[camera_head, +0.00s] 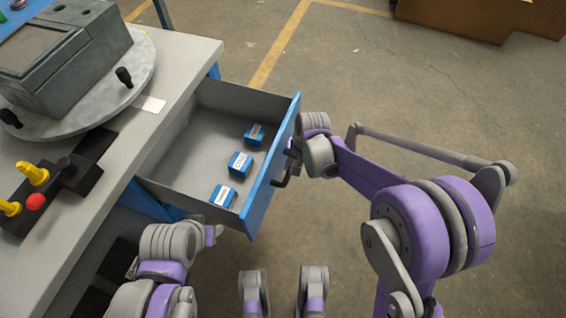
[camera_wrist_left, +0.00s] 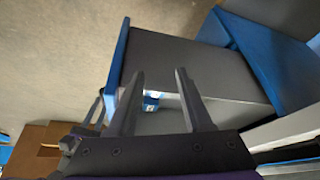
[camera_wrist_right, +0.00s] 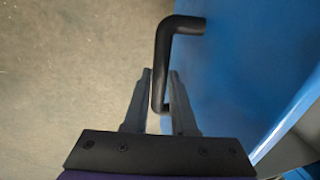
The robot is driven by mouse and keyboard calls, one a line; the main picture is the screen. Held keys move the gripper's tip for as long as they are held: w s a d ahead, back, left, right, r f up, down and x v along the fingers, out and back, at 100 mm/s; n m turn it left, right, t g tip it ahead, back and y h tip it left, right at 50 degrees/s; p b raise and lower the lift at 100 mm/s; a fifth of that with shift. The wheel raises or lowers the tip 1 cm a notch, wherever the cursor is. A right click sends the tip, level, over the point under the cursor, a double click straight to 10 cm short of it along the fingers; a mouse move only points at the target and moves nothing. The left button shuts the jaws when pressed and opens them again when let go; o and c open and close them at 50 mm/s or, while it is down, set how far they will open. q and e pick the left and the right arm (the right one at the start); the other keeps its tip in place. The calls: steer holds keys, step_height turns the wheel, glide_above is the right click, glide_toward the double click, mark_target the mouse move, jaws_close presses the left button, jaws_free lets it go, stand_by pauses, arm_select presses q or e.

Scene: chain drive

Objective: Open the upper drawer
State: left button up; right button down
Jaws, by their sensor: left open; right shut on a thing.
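The upper drawer (camera_head: 178,163) stands pulled out from the workbench, with a grey inside and a blue front panel (camera_head: 266,182). Three small blue boxes with white labels (camera_head: 240,162) lie in it in a row. The black bar handle (camera_wrist_right: 160,65) sits on the drawer's blue front. My right gripper (camera_wrist_right: 160,90) is shut on the handle; in the head view it is at the outer side of the front panel (camera_head: 293,158). My left gripper (camera_head: 216,232) is open and empty near the drawer's near side; its fingers (camera_wrist_left: 158,78) show apart in the left wrist view.
The workbench top (camera_head: 150,85) carries a grey machine block (camera_head: 65,50) on a round plate, and a black fixture with yellow knobs and a red button (camera_head: 36,202). Brown boxes (camera_head: 465,15) stand at the back. The floor right of the drawer is clear apart from my arm.

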steer(key=shift+d, duration=0.15)
steer(key=c, duration=0.7)
jaws_free()
steer(key=shift+c, duration=0.2)
steer(key=shift+r, duration=0.1)
step_height(320, 180, up, 10)
steer(key=d+p, duration=0.2)
steer(key=shift+s+r, duration=0.2)
steer(key=shift+s, duration=0.2)
